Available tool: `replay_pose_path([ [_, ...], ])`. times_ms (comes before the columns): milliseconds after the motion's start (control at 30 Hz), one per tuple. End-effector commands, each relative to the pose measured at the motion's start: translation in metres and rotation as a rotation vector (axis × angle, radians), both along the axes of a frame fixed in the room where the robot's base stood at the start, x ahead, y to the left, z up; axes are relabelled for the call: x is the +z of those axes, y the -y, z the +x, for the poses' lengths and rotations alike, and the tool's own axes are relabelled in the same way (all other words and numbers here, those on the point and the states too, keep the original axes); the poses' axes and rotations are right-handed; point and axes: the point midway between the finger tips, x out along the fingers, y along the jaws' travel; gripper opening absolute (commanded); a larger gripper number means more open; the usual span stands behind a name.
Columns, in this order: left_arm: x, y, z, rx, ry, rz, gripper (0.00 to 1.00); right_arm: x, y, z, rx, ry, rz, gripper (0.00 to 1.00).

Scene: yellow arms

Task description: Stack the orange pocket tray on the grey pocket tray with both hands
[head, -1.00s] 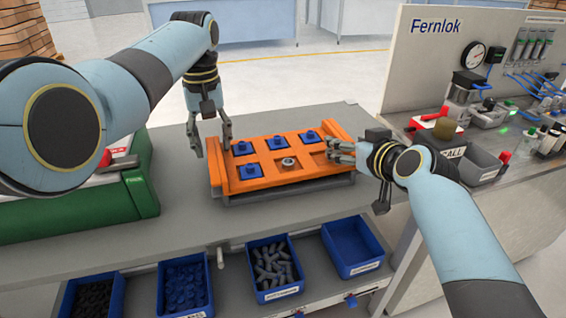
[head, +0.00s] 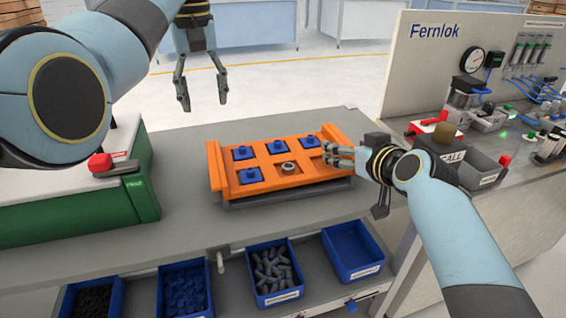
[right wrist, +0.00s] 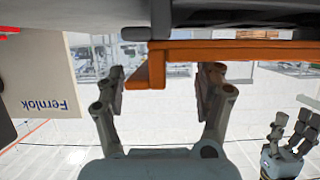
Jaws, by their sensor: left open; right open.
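The orange pocket tray (head: 262,185) lies on top of the grey pocket tray (head: 290,193) on the bench, its edges roughly lined up with it. Only the grey tray's lower front and side edge shows. The orange tray holds several blue pieces and one round metal part. My left gripper (head: 203,101) is open and empty, raised above and behind the tray's left end. My right gripper (head: 331,153) is open at the tray's right end. In the right wrist view its open fingers (right wrist: 163,82) stand either side of the orange wall (right wrist: 157,66), with gaps showing.
A green-and-white case (head: 140,195) with a red-knobbed lever stands at the left. Blue bins (head: 350,250) hang along the front edge. A Fernlok panel (head: 430,70) and fittings stand at the right. The bench behind the trays is clear.

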Motion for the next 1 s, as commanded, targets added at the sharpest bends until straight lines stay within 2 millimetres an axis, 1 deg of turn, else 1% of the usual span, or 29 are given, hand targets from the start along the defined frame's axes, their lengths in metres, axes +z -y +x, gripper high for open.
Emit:
replay_pose_path([
  [33, 0.004, 0.000, 0.000, 0.000, 0.001, 0.000, 0.51, 0.000, 0.000, -0.001, 0.000, 0.000, 0.000, 0.71],
  [167, 0.007, 0.000, 0.000, 0.000, 0.001, -0.001, 0.51, 0.003, 0.003, -0.009, -0.001, 0.000, 0.001, 0.71],
  [267, 0.007, 0.000, 0.000, 0.000, 0.001, 0.000, 0.51, 0.009, 0.008, -0.024, -0.001, 0.000, 0.001, 0.71],
  [500, 0.007, 0.000, 0.000, 0.000, 0.000, 0.000, 0.51, 0.029, 0.025, -0.071, -0.001, 0.000, 0.000, 0.71],
  [600, 0.006, 0.000, 0.000, 0.000, 0.000, 0.000, 0.51, 0.036, 0.030, -0.087, 0.000, 0.000, -0.002, 0.71],
  [700, 0.006, 0.000, 0.000, 0.000, 0.000, 0.000, 0.51, 0.040, 0.034, -0.098, -0.001, -0.001, -0.001, 0.71],
  [833, 0.006, 0.000, 0.000, 0.000, 0.000, 0.000, 0.51, 0.044, 0.036, -0.104, 0.000, -0.001, 0.001, 0.71],
  [1000, 0.006, 0.000, 0.000, 0.000, 0.000, 0.000, 0.51, 0.044, 0.036, -0.105, 0.000, 0.000, 0.001, 0.71],
])
